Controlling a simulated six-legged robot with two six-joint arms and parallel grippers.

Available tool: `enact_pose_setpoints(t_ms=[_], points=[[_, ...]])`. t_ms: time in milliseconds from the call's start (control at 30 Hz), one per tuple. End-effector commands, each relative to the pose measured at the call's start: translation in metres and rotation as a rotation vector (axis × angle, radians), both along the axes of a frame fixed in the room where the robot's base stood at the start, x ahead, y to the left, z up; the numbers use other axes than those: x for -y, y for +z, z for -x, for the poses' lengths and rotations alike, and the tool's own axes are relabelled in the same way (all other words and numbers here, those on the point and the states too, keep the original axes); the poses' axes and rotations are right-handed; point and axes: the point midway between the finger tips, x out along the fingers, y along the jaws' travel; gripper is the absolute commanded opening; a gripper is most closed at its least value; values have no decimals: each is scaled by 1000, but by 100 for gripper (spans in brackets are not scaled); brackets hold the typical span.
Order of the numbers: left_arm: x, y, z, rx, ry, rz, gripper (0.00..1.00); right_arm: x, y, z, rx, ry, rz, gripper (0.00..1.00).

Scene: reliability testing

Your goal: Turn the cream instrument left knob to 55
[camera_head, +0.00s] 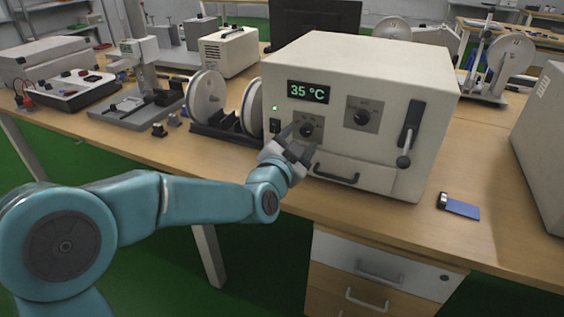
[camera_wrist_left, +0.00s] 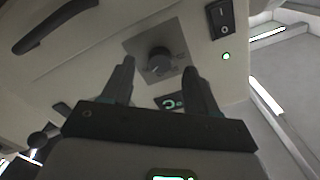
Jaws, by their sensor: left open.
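The cream instrument (camera_head: 350,75) stands on the wooden bench, and its green display (camera_head: 308,92) reads 35 °C. Its left knob (camera_head: 306,129) is dark and sits on a grey plate below the display. The same knob (camera_wrist_left: 159,60) shows in the left wrist view, ahead of and between the fingers. My left gripper (camera_head: 299,142) is open in front of the knob. In the wrist view my left gripper (camera_wrist_left: 157,85) has a finger on each side, apart from the knob. The right knob (camera_head: 362,116) is on the same front. My right gripper is not in view.
A lever handle (camera_head: 405,150) and a drawer pull (camera_head: 336,174) stick out from the instrument's front. Reels on a dark stand (camera_head: 225,130) are close on its left. A blue-and-black object (camera_head: 459,207) lies at right; the bench around it is clear.

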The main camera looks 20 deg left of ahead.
Motion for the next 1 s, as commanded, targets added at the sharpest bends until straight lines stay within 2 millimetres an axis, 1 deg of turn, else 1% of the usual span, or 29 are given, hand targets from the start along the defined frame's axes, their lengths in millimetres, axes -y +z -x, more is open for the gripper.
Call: enact_pose_setpoints(t_ms=[33, 100, 300, 400, 500, 600, 700, 1000], points=[[0, 1, 13, 0, -1, 0, 59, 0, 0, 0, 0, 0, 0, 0], [-1, 1, 33, 0, -1, 1, 59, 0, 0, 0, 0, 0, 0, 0], [-3, 1, 86, 1, -1, 0, 59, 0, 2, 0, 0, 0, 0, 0], [-4, 1, 108, 1, -1, 0, 59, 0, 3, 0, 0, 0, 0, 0], [-4, 1, 123, 1, -1, 0, 59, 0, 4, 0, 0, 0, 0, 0], [-4, 1, 133, 0, 0, 0, 59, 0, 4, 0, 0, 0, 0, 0], [-5, 0, 137, -1, -1, 0, 59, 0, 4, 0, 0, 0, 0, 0], [-5, 0, 138, -1, -1, 0, 59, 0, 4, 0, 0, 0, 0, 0]])
